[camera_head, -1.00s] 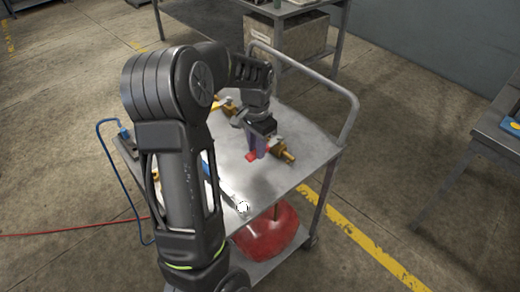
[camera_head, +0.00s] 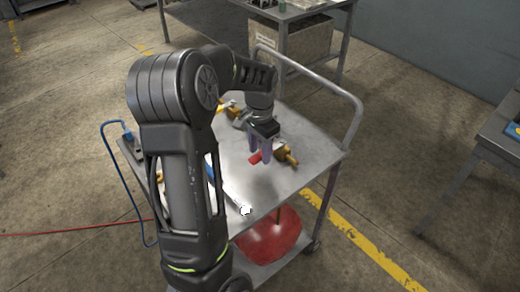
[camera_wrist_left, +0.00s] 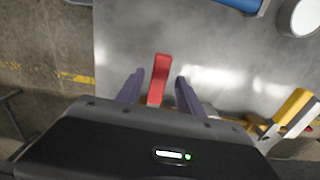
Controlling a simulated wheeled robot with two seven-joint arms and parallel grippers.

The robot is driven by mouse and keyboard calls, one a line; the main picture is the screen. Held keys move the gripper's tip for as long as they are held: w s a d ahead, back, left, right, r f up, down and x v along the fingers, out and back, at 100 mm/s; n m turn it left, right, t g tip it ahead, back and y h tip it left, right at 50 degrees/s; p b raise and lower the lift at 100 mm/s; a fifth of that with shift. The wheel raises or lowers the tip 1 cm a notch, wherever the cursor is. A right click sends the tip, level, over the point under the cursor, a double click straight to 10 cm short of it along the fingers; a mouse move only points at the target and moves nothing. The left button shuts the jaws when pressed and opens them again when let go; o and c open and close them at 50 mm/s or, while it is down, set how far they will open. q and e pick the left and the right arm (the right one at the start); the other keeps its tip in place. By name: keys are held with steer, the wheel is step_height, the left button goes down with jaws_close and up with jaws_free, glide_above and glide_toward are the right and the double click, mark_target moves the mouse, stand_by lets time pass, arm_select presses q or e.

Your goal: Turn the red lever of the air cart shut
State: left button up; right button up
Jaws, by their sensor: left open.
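The red lever (camera_head: 255,158) sits at a brass valve (camera_head: 287,155) on the top of the air cart (camera_head: 310,175), near its right side. My left gripper (camera_head: 260,160) is over it, pointing down, with its two purple fingers apart. In the left wrist view the red lever (camera_wrist_left: 158,80) stands between the open fingers of the gripper (camera_wrist_left: 160,77), with a gap showing on both sides. The valve body is mostly hidden there by my gripper. My right gripper is not in view.
A second valve with a yellow handle (camera_head: 227,106) is farther back; the yellow handle also shows in the wrist view (camera_wrist_left: 293,105). A raised rail (camera_head: 315,80) edges the cart. A red tank (camera_head: 268,235) sits below. A blue hose (camera_head: 107,180) hangs at left.

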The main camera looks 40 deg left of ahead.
mark_target(260, 154)
arm_select(q)
steer(key=shift+r, duration=0.1)
step_height(260, 154, up, 8)
steer(key=shift+f, duration=0.2)
stand_by(0.7)
